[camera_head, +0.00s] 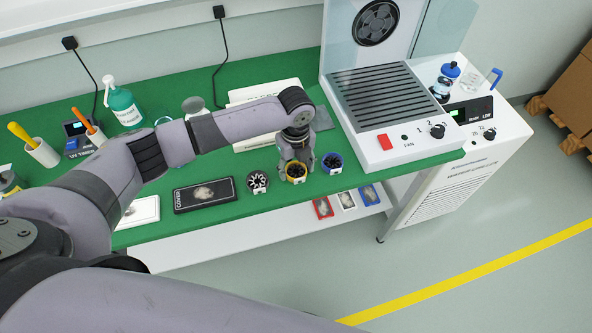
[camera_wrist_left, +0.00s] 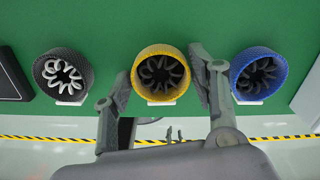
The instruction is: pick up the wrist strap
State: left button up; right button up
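My left gripper (camera_head: 296,165) is down over the front of the green bench, at a yellow ribbed round cup (camera_head: 296,172) with dark petal-like pieces inside. In the left wrist view, the gripper (camera_wrist_left: 161,88) has its fingers apart, one on each side of the yellow cup (camera_wrist_left: 160,98); contact with its wall is unclear. A black cup (camera_head: 257,182) with pale petals stands to the left, and a blue cup (camera_head: 332,163) to the right. My right gripper is not in view.
A fan unit (camera_head: 385,100) stands at the right end of the green bench (camera_head: 240,204). A black tray (camera_head: 204,194) lies left of the cups. A green-white bottle (camera_head: 122,105) stands at the back. Small red, white and blue trays lie on the lower shelf (camera_head: 270,228).

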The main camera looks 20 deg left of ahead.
pick_arm(q)
jog(key=c, duration=0.6)
jog(key=shift+c, duration=0.2)
